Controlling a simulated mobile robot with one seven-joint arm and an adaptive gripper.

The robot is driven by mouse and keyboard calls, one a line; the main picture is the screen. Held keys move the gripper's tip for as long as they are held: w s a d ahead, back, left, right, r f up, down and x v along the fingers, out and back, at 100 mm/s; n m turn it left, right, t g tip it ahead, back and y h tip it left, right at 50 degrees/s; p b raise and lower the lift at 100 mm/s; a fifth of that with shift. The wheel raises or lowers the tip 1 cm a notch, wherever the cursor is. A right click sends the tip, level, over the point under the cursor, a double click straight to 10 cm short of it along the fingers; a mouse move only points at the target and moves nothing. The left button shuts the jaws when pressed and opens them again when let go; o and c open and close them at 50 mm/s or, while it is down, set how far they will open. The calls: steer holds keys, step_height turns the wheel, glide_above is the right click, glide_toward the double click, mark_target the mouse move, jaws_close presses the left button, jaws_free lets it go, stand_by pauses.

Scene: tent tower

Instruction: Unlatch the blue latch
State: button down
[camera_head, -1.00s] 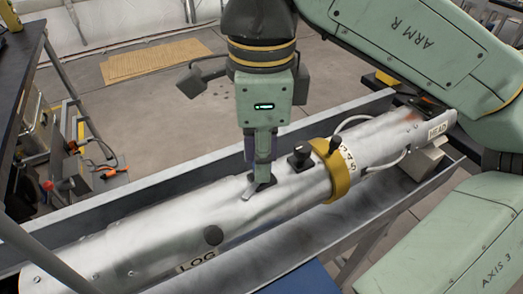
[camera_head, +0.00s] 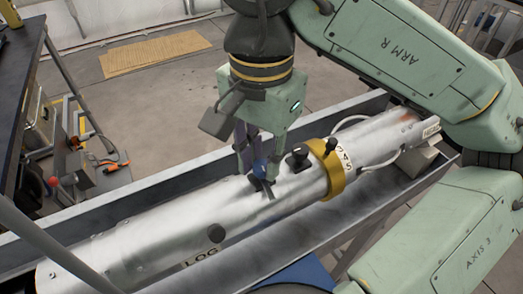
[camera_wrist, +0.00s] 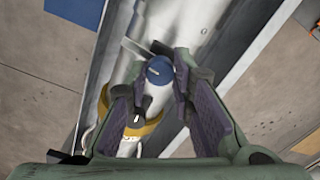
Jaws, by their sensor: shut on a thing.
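The blue latch (camera_wrist: 159,70) is a round blue knob with a light line on its top, on the silver cylinder (camera_head: 130,235). In the wrist view it sits between my fingertips. In the head view only part of the blue knob (camera_head: 260,168) shows beside my finger. A flat metal tab (camera_head: 268,191) sticks out from under it, toward the lower right. My gripper (camera_head: 256,178) points down on the cylinder's top and is shut on the latch. The wrist view shows a dark fingertip on each side of the knob (camera_wrist: 161,76).
A black knob (camera_head: 298,156) and a yellow ring (camera_head: 337,180) lie just right of the latch on the cylinder. The cylinder rests in a long grey metal trough (camera_head: 165,192). A dark table (camera_head: 22,65) stands at left.

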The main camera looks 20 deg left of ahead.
mark_target(261, 166)
steer(key=shift+n, duration=0.9)
steer(key=c, duration=1.4)
jaws_free()
step_height(261, 166, up, 12)
